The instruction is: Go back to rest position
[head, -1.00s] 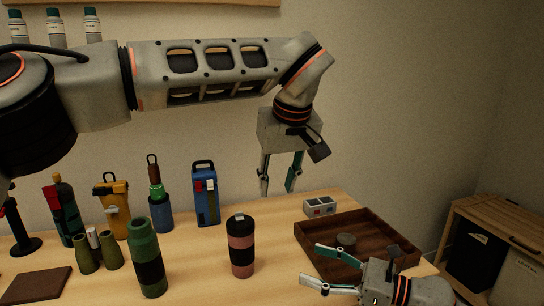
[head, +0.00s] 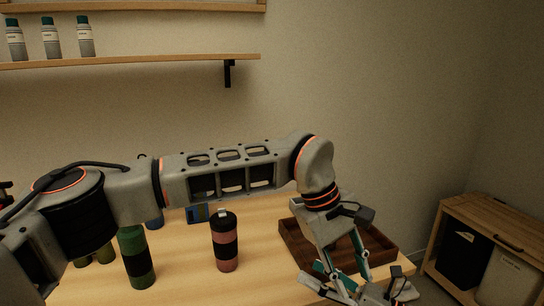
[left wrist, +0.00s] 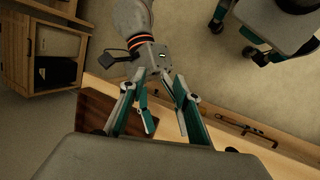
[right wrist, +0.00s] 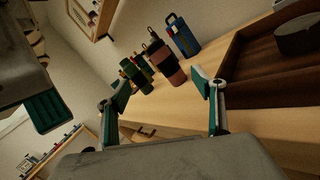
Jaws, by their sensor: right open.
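In the head view my left arm reaches across from the left, and my left gripper (head: 345,270) points down at the front of the dark wooden tray (head: 291,238). Its fingers are spread and empty in the left wrist view (left wrist: 156,95). My right gripper (head: 322,287) is low at the table's front right, close beside or overlapping the left one; I cannot tell whether they touch. In the right wrist view its fingers (right wrist: 162,92) are wide apart with nothing between them. The left arm hides part of the table's back.
A pink and black tumbler (head: 225,250) and a green bottle (head: 136,262) stand on the table, left of the tray. A blue box-like bottle (head: 197,214) is partly hidden. A wooden cabinet (head: 490,225) stands at the right. Wall shelves (head: 150,60) hang upper left.

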